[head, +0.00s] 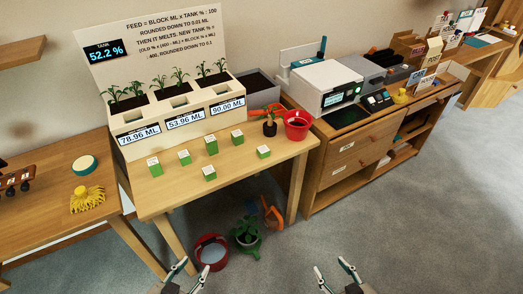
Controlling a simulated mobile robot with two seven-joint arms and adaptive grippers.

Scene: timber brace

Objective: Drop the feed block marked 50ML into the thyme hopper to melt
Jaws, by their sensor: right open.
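Several small green feed blocks with white tops stand on the wooden table, among them a left one (155,168), a front one (208,173) and a right one (263,152). Their markings are too small to read, so I cannot tell which is 50ML. Behind them is a cream planter unit (190,112) with three hopper openings and displays reading 78.96, 53.96 and 90.00 ML. I cannot tell which hopper is thyme. My left gripper (194,265) and right gripper (330,265) are both open and empty at the bottom edge, apart from the blocks.
A sign board (160,40) behind shows tank 52.2 %. A red pot (297,124) and a small potted plant (270,125) stand at the table's right end. A red bucket (212,251) and green watering can (247,238) are on the floor by the table.

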